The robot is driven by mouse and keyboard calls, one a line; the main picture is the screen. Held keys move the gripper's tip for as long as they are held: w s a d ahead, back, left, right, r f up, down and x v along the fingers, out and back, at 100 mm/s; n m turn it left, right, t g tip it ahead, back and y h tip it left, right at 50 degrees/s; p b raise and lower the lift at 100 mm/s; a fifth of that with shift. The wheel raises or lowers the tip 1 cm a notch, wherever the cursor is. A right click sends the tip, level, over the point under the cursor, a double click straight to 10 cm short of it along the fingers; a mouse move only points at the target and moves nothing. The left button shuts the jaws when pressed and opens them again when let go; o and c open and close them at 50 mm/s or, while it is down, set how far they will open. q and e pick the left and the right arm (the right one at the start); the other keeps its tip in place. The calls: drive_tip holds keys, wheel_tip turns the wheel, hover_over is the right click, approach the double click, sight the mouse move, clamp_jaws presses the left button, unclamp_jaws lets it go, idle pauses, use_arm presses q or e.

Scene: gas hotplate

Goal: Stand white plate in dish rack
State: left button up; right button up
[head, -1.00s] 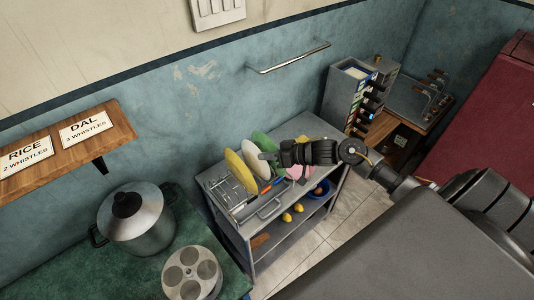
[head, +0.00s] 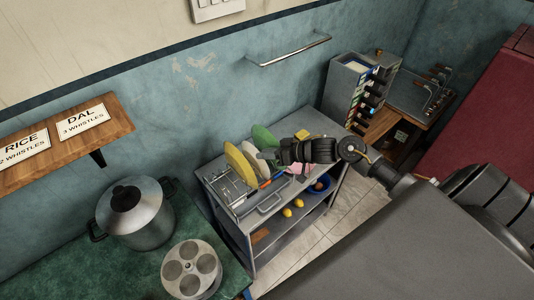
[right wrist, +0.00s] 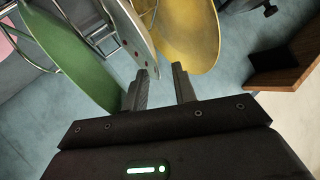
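The white plate (head: 251,154) stands tilted in the dish rack (head: 225,190), between a yellow plate (head: 240,169) and a green plate (head: 264,138). The right wrist view shows the white plate (right wrist: 135,36) nearly edge-on, among the rack's wire loops. My right gripper (right wrist: 163,82) has its two fingers apart, with no object clamped between them. The near rim of the white plate is by the left fingertip; whether they touch I cannot tell. In the head view my right gripper (head: 272,157) is beside the plates and partly hides them. My left gripper is not in view.
The green plate (right wrist: 72,60) and yellow plate (right wrist: 190,35) flank the fingers closely. The rack stands on a grey shelf unit (head: 216,164) against the wall. A wooden shelf (right wrist: 285,75) is at right in the wrist view. A pot (head: 137,225) is at lower left.

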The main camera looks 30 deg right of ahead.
drive_tip(key=b+v, duration=0.2)
drive_tip(key=v, duration=0.9)
drive_tip(key=shift+b, duration=0.35)
